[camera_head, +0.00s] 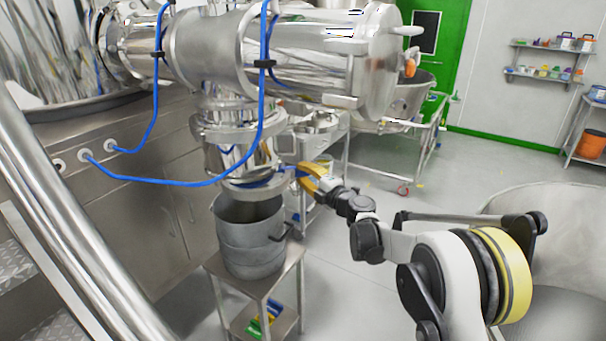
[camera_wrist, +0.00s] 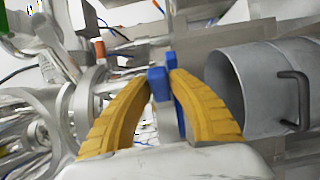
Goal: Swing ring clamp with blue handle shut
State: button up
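The ring clamp (camera_head: 245,188) sits at the lower end of the shiny vertical outlet, just above the open mouth of a metal bin. Its blue handle (camera_head: 299,172) sticks out to the right. My gripper (camera_head: 308,172) reaches it from the right with its yellow fingers. In the wrist view the blue handle (camera_wrist: 158,85) lies between the tips of the two curved yellow fingers (camera_wrist: 161,70). The tips are close together and appear shut on it. Whether the ring is fully closed cannot be told; the fingers hide part of the handle.
The grey metal bin (camera_head: 252,243) stands on a small steel table (camera_head: 278,285) below the outlet. Blue hoses (camera_head: 190,183) hang at the left. A steel cart (camera_head: 325,150) stands behind. A large round vessel (camera_head: 560,230) is at the right. Open floor lies between.

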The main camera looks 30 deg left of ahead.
jog(key=shift+o, duration=1.4)
jog(key=v, duration=1.2)
jog(key=shift+s, duration=0.1)
jog(key=c, duration=0.8)
jog(key=shift+s+a+m+t, duration=0.2)
jog(key=shift+m+t, duration=0.1)
jog(key=shift+m, duration=0.6)
grip_shut()
jog(key=s+d+m+t+h+b, duration=0.15)
jog(key=s+m+t+h, duration=0.35)
jog(key=m, duration=1.6)
jog(key=shift+y, duration=0.4)
jog(key=b+x, duration=0.2)
jog(key=x, duration=0.2)
jog(key=b+x, duration=0.1)
jog(key=x, duration=0.4)
jog(key=b+x, duration=0.2)
jog(key=x, duration=0.2)
jog(key=shift+a+r+b, duration=0.35)
jog(key=shift+a+r, duration=0.05)
jog(key=shift+a, duration=0.05)
